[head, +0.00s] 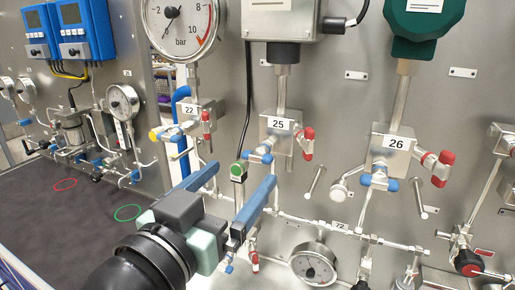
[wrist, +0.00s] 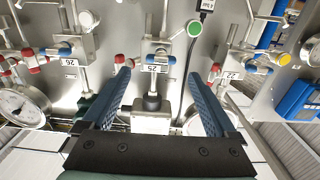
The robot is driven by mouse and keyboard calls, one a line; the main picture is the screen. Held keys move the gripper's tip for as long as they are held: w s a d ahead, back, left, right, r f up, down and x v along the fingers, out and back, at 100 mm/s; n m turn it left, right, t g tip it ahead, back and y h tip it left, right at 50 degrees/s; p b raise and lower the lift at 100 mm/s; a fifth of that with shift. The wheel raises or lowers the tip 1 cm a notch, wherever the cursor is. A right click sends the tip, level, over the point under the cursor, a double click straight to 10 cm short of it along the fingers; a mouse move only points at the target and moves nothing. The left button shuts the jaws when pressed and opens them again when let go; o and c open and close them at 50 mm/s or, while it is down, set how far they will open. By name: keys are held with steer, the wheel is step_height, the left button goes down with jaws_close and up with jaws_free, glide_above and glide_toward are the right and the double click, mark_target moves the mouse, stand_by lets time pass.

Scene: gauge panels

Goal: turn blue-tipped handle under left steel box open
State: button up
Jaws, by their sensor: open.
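The left steel box (head: 285,18) is at the top of the panel in the head view, with a black fitting and a stem running down to valve block 25 (head: 279,124). The blue-tipped handle (head: 262,156) sits at the lower left of that block; a red-tipped handle (head: 306,140) is at its right. My gripper (head: 243,172) is open and empty, its blue fingers below and left of the blue-tipped handle in the head view. In the wrist view, which looks upside down, label 25 (wrist: 155,68) shows between the fingers (wrist: 160,78), and the blue-tipped handle (wrist: 161,48) lies beyond the tips.
Valve blocks 22 (head: 190,110) and 26 (head: 396,142), with similar blue and red tips, flank block 25. A green box (head: 424,18) is above 26. Pipes and a gauge (head: 313,265) are below.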

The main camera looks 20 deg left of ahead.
mark_target(255, 158)
steer(key=w+p, duration=0.1)
steer(key=w, duration=0.6)
steer(key=shift+w+p, duration=0.35)
steer(key=shift+p, duration=0.05)
steer(key=c, duration=1.4)
steer(key=shift+o, duration=0.2)
